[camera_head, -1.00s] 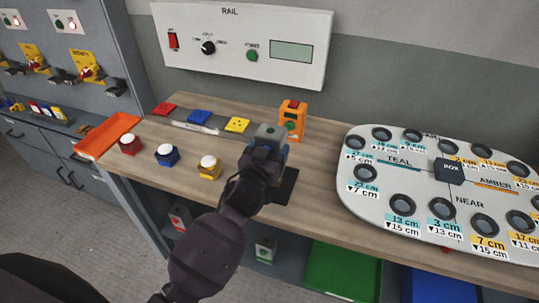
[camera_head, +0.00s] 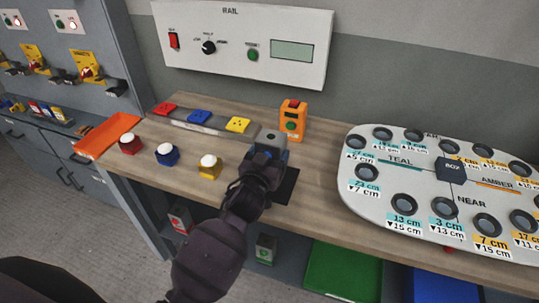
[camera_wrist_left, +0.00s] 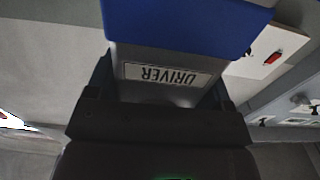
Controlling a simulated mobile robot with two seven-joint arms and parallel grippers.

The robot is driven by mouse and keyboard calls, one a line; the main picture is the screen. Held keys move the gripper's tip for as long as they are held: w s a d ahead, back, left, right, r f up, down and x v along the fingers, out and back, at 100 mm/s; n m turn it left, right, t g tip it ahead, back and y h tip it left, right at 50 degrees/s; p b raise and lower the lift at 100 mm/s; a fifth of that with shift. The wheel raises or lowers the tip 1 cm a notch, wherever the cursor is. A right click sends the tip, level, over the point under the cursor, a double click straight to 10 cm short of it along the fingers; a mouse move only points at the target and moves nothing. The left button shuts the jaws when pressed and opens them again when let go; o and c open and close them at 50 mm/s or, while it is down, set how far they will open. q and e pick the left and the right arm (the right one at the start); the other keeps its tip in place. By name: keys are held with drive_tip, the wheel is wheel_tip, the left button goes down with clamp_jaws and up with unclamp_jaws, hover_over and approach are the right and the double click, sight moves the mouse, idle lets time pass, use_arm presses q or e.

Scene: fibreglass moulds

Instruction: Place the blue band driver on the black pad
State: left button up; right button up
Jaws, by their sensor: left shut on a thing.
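My left gripper (camera_head: 264,165) is shut on the blue band driver (camera_head: 271,138), a grey block with a blue band. In the left wrist view the driver (camera_wrist_left: 165,75) fills the top, with its label reading DRIVER upside down and the blue band above it. The black pad (camera_head: 287,186) lies on the wooden bench, partly hidden behind my left gripper and arm. The driver is over or just behind the pad's far left side; I cannot tell its height above the bench. My right gripper is not in view.
An orange device (camera_head: 292,121) stands just behind the driver. Red, blue and yellow knobs, the yellow one (camera_head: 210,166) nearest, stand to the left by an orange tray (camera_head: 108,135). A white board with round holes (camera_head: 430,222) lies at the right. A rail panel (camera_head: 240,45) is on the wall.

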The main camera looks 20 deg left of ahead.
use_arm(q)
drive_tip(key=o, duration=1.2)
drive_tip(key=shift+s+f, duration=0.1)
drive_tip(key=shift+f, duration=0.65)
drive_tip(key=shift+r, duration=0.1)
drive_tip(key=shift+r+p, duration=0.55)
drive_tip(key=s, duration=0.7)
drive_tip(key=s+b, duration=0.1)
drive_tip(key=s, duration=0.3)
drive_tip(key=shift+s+a+r, duration=0.25)
drive_tip(key=shift+s, duration=0.05)
drive_tip(key=s+a+f+g, duration=0.2)
drive_tip(key=s+a+f, duration=0.1)
drive_tip(key=f, duration=0.3)
drive_tip(key=s+a+f+g, duration=0.2)
drive_tip(key=s+a+f, duration=0.1)
drive_tip(key=s+f, duration=0.3)
drive_tip(key=s+a+f+g, duration=0.2)
drive_tip(key=s+a+f, duration=0.2)
drive_tip(key=s+f, duration=0.1)
drive_tip(key=shift+s+a+f+m+y, duration=0.15)
drive_tip(key=shift+f+m+y, duration=0.2)
drive_tip(key=shift+f, duration=0.25)
